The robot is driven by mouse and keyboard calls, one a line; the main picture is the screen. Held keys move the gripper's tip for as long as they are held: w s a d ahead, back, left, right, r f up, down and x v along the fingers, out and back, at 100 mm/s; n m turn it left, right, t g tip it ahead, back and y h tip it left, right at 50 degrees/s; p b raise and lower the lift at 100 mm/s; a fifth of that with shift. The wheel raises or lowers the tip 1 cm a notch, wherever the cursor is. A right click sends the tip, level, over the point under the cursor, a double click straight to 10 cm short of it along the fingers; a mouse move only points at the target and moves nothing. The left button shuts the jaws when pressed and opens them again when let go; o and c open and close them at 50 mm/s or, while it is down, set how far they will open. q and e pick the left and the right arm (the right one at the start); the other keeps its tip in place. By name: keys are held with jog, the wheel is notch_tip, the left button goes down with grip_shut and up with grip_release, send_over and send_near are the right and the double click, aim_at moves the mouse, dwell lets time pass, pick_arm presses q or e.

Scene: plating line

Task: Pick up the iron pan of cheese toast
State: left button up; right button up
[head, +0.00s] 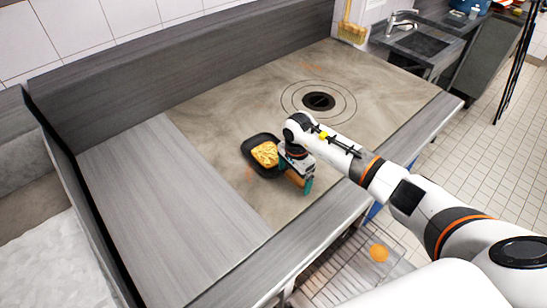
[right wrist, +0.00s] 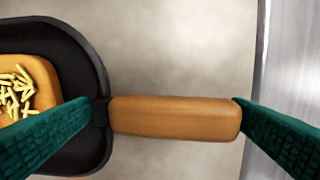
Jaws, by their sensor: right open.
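The black iron pan (head: 251,146) sits on the worktop with a golden cheese toast (head: 266,153) in it. In the right wrist view, the pan (right wrist: 92,60) is cut off at the left, and the toast (right wrist: 42,78) shows pale cheese strips on top. The pan's wooden handle (right wrist: 175,118) points right there. My right gripper (head: 297,174) is over the handle and open. In the right wrist view, one green fingertip lies near the handle's pan end and the other near its free end. I cannot tell whether they touch it. My left gripper is not in view.
A round burner (head: 318,101) is set in the stone worktop (head: 215,110) behind my right arm. A grey wood-look panel (head: 160,215) lies left of the pan and is clear. A wire rack (head: 335,270) with an orange fruit (head: 379,252) is below the front edge.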

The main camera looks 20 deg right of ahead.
jog(key=c, duration=1.4)
jog(key=shift+w+r, duration=0.1)
jog(key=shift+w, duration=0.1)
jog(key=shift+c, duration=0.3)
